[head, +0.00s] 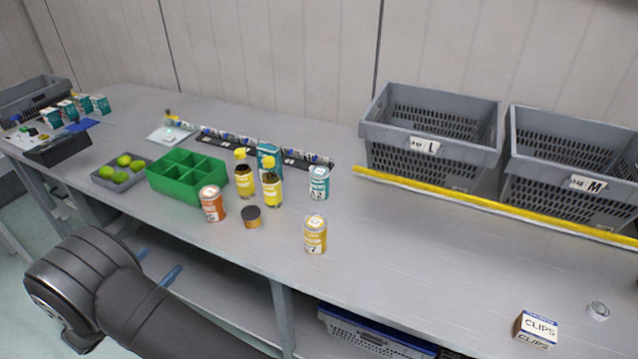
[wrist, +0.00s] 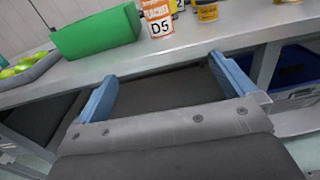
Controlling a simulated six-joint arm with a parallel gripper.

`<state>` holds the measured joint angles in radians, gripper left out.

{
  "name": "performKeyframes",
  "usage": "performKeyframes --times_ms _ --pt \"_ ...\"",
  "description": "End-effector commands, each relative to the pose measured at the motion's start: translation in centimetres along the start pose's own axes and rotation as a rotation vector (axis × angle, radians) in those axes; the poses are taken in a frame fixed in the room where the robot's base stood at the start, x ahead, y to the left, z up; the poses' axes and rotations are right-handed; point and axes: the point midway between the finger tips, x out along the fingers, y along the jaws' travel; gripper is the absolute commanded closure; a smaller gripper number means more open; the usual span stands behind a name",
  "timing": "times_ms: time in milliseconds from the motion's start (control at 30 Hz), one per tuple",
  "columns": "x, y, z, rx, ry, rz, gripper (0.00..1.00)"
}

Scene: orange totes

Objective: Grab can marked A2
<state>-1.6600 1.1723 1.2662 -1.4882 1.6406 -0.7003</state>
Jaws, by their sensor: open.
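The teal can (head: 319,183) stands upright on the grey table, right of centre in the head view; its small label seems to read A2. I cannot make it out in the wrist view. My gripper (head: 157,265) is open and empty at the table's front edge, well to the left of and nearer than the teal can. In the wrist view my gripper (wrist: 162,72) shows two blue fingers spread apart, pointing toward the table edge. An orange can (wrist: 158,18) marked D5 stands beyond them; it also shows in the head view (head: 212,204).
A yellow can (head: 315,235), two yellow-capped bottles (head: 271,186) and a dark jar (head: 251,217) stand near the teal can. A green divided box (head: 180,180) is to the left. Behind are a yellow bar (head: 450,194) and grey crates (head: 425,150). The right front table is mostly clear.

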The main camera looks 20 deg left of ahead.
Motion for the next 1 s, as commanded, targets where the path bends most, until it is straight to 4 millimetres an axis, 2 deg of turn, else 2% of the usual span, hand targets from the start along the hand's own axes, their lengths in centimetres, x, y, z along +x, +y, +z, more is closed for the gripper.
performKeyframes --times_ms 267,367,667,767,833,1000 --pt "0.0 0.0 0.0 0.0 0.0 0.0 0.0" --pt "0.0 0.0 0.0 0.0 0.0 0.0 0.2" --pt "0.0 0.0 0.2 0.001 0.0 0.0 0.21" --pt "0.0 0.0 1.9 0.005 0.0 0.0 0.21" --pt "0.0 0.0 4.1 0.008 0.0 0.0 0.21" --pt "0.0 0.0 11.8 0.011 0.001 0.0 0.21"
